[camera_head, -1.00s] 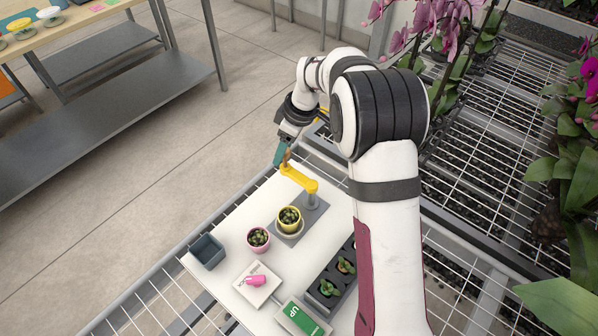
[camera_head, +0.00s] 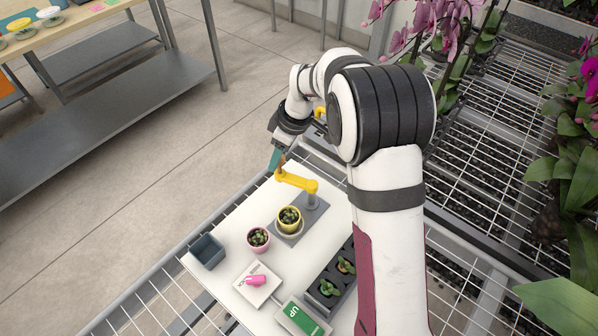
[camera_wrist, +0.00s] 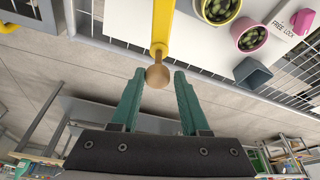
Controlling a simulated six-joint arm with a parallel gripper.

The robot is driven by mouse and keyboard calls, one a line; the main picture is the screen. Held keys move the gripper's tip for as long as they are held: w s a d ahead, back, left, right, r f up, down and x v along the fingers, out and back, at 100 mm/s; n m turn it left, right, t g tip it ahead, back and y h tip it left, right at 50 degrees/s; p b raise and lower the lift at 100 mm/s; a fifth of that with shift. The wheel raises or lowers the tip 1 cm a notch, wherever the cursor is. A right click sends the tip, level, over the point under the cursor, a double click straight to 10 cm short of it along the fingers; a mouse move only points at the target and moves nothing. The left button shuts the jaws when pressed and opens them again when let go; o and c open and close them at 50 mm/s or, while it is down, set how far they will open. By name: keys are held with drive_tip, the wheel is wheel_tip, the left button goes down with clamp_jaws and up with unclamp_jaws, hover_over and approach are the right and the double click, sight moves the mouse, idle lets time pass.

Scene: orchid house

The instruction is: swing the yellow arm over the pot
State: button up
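The yellow arm (camera_head: 297,182) reaches left from a grey post (camera_head: 312,201) on a grey base plate (camera_head: 309,220). A wooden knob (camera_wrist: 158,76) is at its free end. The yellow pot (camera_head: 290,220) with a small plant stands on a saucer on the plate, in front of the arm; the arm is not over it. My gripper (camera_head: 278,160) is at the arm's free end. In the wrist view, its teal fingers (camera_wrist: 159,75) are apart, one on each side of the knob, with narrow gaps showing.
A pink pot (camera_head: 258,239) and a blue-grey bin (camera_head: 207,251) stand left of the yellow pot. A pink handle (camera_head: 256,280) on a white plate, a green-faced card (camera_head: 303,318) and a dark plant tray (camera_head: 327,291) lie nearer. Orchids (camera_head: 445,30) stand at right.

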drive_tip(key=shift+s+a, duration=0.25)
drive_tip(key=shift+s, duration=0.3)
drive_tip(key=shift+s+a, duration=0.2)
drive_tip(key=shift+s, duration=0.45)
drive_tip(key=shift+s+a, duration=0.15)
drive_tip(key=shift+s, duration=0.9)
drive_tip(key=shift+s+d, duration=0.2)
drive_tip(key=shift+s, duration=0.95)
